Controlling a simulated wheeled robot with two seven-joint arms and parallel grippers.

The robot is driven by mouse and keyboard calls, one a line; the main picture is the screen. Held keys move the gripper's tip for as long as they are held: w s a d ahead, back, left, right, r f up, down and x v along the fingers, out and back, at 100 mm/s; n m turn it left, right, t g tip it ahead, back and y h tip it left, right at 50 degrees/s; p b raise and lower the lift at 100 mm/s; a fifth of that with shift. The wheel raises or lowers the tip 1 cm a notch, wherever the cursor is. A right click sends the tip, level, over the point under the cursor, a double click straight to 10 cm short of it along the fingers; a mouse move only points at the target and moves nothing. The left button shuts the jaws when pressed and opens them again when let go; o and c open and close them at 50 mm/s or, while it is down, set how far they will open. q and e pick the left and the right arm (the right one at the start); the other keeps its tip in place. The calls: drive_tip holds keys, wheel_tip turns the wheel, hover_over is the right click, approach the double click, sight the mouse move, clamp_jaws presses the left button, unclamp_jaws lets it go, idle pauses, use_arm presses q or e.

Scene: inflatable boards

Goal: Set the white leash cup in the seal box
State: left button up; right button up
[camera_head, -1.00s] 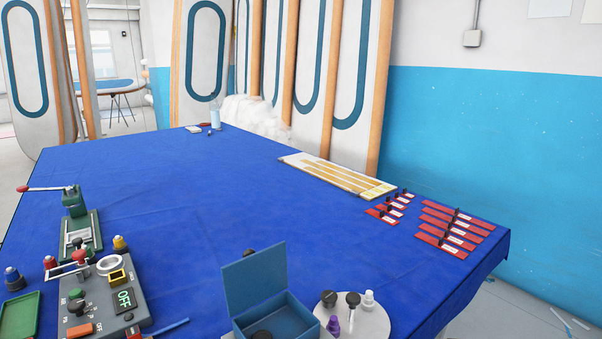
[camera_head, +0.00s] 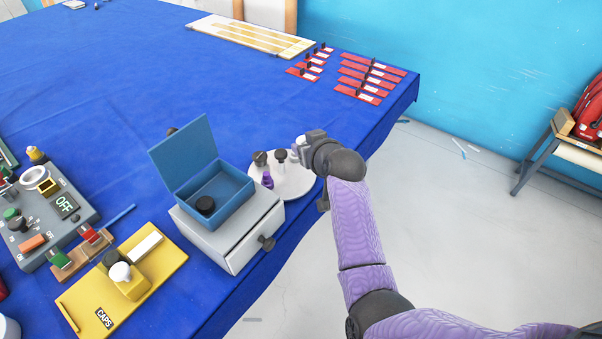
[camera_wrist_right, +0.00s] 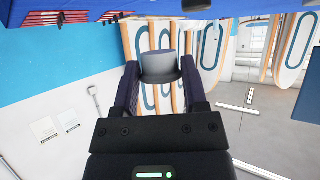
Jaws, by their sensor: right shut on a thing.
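The white leash cup (camera_wrist_right: 158,66) is held between the fingers of my right gripper (camera_wrist_right: 157,80) in the right wrist view. In the head view my right gripper (camera_head: 300,144) is over the right side of a round white plate (camera_head: 294,185), and the cup is mostly hidden there. The blue box (camera_head: 235,199), which looks like the seal box, stands with its lid (camera_head: 186,152) open, left of the plate. A black round piece (camera_head: 205,204) lies inside it. My left gripper is out of view.
The box rests on a grey drawer unit (camera_head: 236,240) with a dark knob. Purple (camera_head: 267,180) and black pieces stand on the plate. A yellow tray (camera_head: 130,285) and a control panel (camera_head: 45,215) are at left. The middle of the blue table is clear.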

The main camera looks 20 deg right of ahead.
sight(304, 184)
drive_tip(key=shift+w+a+f, duration=0.1)
drive_tip(key=shift+w+a, duration=0.15)
drive_tip(key=shift+a, duration=0.25)
wheel_tip(304, 184, down, 9)
drive_tip(key=b, duration=0.3)
drive_tip(key=shift+d+b, duration=0.1)
drive_tip(key=shift+b, duration=0.3)
drive_tip(key=shift+f, duration=0.35)
